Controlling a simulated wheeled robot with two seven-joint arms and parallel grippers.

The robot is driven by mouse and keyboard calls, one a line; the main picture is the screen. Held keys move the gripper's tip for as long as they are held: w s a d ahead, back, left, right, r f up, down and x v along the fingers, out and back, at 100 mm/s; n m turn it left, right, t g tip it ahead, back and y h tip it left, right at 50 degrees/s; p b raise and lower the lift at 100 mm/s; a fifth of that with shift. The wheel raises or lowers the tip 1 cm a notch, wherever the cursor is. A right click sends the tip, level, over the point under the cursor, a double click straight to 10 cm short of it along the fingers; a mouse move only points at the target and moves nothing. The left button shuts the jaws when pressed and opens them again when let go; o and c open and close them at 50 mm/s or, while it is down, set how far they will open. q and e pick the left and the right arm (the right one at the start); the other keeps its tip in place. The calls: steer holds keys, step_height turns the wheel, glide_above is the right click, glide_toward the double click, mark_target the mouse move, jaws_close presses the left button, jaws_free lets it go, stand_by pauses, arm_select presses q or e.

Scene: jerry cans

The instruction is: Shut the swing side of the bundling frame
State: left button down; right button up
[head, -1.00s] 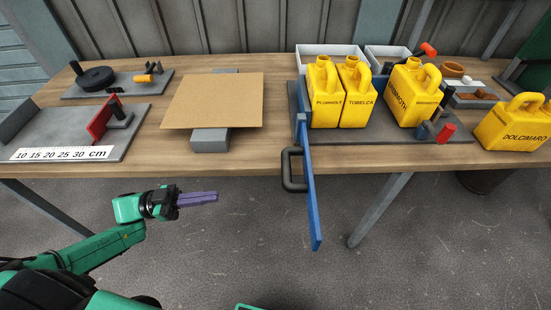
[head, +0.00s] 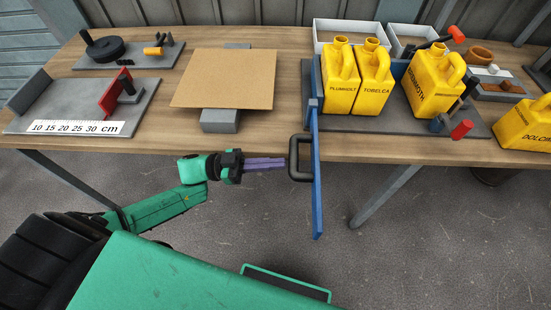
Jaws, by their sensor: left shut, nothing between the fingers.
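The blue swing side (head: 317,185) of the bundling frame stands open and sticks out past the table's front edge, with a dark looped handle (head: 293,173) on its left face. The frame's grey base (head: 385,124) lies on the table and bears three yellow cans: PLUMHOLT (head: 340,88), TOBELCA (head: 371,90) and a tilted one (head: 425,85) to the right. My left gripper (head: 283,163) is shut and empty, its purple fingers pointing right, with the tips at or just short of the handle. I cannot tell whether they touch. My right gripper is not in view.
Another yellow can (head: 527,125) stands near the right edge. A brown board on a grey block (head: 220,121) and a ruler plate (head: 140,108) are on the left. Floor in front is free.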

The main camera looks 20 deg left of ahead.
arm_select(q)
steer(key=shift+w+d, duration=0.15)
steer(key=shift+d, duration=0.1)
steer(key=shift+d, duration=0.1)
